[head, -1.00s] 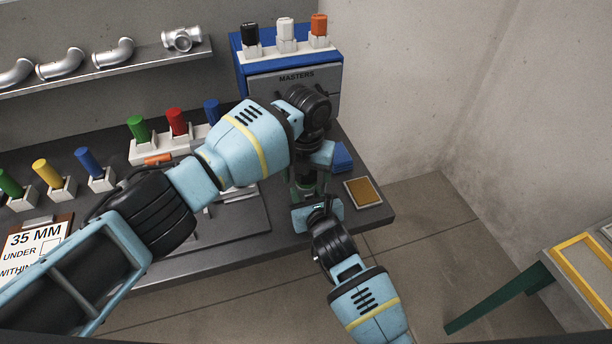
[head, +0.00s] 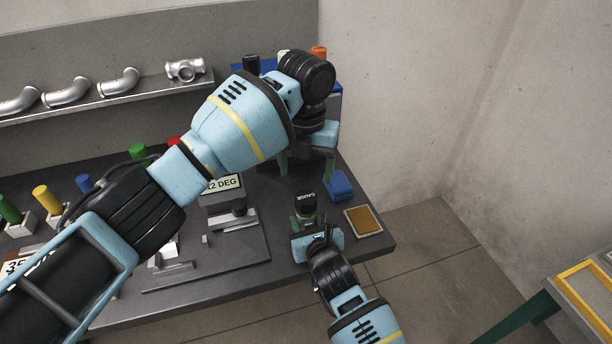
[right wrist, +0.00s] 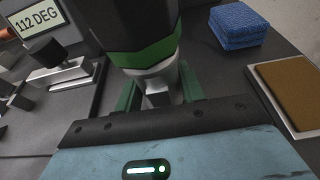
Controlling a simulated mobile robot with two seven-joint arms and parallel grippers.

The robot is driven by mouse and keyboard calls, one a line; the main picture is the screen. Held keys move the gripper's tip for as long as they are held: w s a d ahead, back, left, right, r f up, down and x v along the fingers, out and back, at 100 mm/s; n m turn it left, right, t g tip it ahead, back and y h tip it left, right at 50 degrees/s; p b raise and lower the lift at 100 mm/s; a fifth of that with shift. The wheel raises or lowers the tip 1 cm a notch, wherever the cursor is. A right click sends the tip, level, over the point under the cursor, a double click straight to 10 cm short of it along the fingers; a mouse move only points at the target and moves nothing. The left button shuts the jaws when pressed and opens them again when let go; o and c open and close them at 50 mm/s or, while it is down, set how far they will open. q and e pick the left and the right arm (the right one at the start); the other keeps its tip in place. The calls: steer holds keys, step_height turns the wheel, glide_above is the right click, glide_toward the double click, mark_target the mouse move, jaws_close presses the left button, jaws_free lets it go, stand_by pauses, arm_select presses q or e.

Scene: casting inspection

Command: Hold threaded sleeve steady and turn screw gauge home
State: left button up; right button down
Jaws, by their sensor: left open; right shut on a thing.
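The screw gauge (head: 306,203) is a black knob with a green band and a small white label, standing upright near the right end of the bench. In the right wrist view the gauge (right wrist: 140,25) sits on top of the silvery threaded sleeve (right wrist: 158,78). My right gripper (right wrist: 158,98) is shut on the sleeve, one green finger on each side. It also shows in the head view (head: 305,226). My left gripper (head: 306,166) is open and empty, above and behind the gauge, apart from it. How deep the thread sits is hidden.
A blue cloth (head: 339,185) and a brown-topped tray (head: 363,221) lie right of the gauge. A measuring fixture (head: 232,222) and a "112 DEG" display (right wrist: 38,27) stand left. Coloured plug gauges and a pipe-fitting shelf (head: 110,100) lie further left. The masters case is mostly hidden behind my left arm.

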steer(key=shift+s+f, duration=0.1)
steer(key=shift+f, duration=0.1)
steer(key=c, duration=1.2)
jaws_free()
steer(key=o, duration=0.4)
steer(key=shift+r, duration=0.15)
steer(key=shift+o, duration=0.2)
arm_select(q)
steer(key=shift+r, duration=0.3)
arm_select(e)
steer(key=shift+s+d+r, duration=0.2)
steer(key=shift+s, duration=0.2)
arm_select(q)
steer(key=shift+r+p, duration=0.45)
steer(key=shift+r, duration=0.45)
arm_select(e)
steer(key=shift+v, duration=3.4)
steer(key=shift+f, duration=0.1)
